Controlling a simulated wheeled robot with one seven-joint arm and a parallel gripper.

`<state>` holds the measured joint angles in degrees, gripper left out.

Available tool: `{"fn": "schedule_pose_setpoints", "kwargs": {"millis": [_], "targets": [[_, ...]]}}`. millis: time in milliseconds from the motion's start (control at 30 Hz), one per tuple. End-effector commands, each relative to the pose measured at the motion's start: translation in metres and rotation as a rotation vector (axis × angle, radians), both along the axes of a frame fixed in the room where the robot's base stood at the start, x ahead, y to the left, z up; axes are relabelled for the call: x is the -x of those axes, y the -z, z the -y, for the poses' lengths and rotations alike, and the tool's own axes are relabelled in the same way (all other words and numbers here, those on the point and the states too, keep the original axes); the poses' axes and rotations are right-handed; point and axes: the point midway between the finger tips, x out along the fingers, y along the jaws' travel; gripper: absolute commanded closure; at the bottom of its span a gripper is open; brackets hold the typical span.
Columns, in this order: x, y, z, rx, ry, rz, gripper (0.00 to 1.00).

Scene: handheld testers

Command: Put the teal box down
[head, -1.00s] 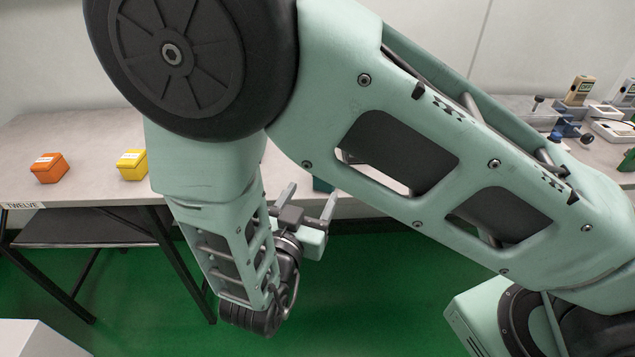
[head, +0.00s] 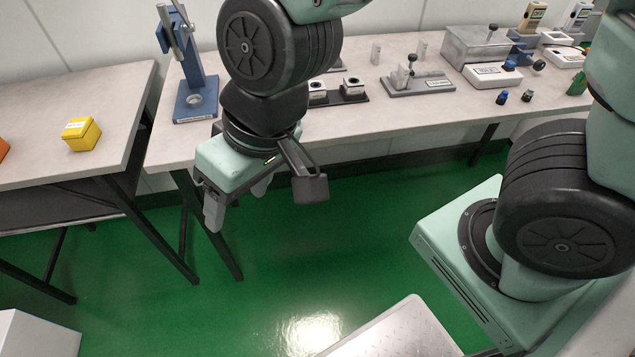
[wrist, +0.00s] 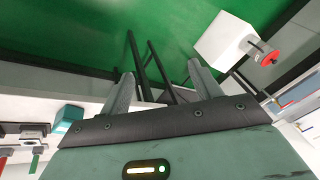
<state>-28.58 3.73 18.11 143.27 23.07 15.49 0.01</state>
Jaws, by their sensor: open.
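The teal box (wrist: 68,118) shows in the wrist view at the left, on a pale bench top, beside and apart from my gripper. I cannot make it out in the head view, where my arm may hide it. My gripper (head: 238,205) hangs in front of the benches over the green floor, fingers pointing down. In the wrist view my gripper (wrist: 160,69) has its two fingers spread wide with nothing between them.
A yellow box (head: 81,133) and an orange box (head: 3,149) sit on the left bench (head: 40,105). A blue stand (head: 195,95) and several small instruments occupy the right bench (head: 335,128). The floor ahead is clear.

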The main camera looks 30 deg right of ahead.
Motion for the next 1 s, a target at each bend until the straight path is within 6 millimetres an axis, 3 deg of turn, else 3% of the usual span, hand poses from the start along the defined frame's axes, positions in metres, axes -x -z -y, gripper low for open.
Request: {"fn": "schedule_pose_setpoints", "kwargs": {"millis": [133,300,667,867,1000], "targets": [[0.033,-0.012,0.051,0.169,-0.156,-0.054,0.37],[0.049,-0.017,0.082,0.279,-0.224,-0.085,0.37],[0.05,-0.017,0.084,0.29,-0.232,-0.089,0.37],[0.05,-0.048,0.084,0.289,-0.231,-0.089,0.37],[0.05,-0.086,0.084,0.289,-0.23,-0.089,0.37]]}}
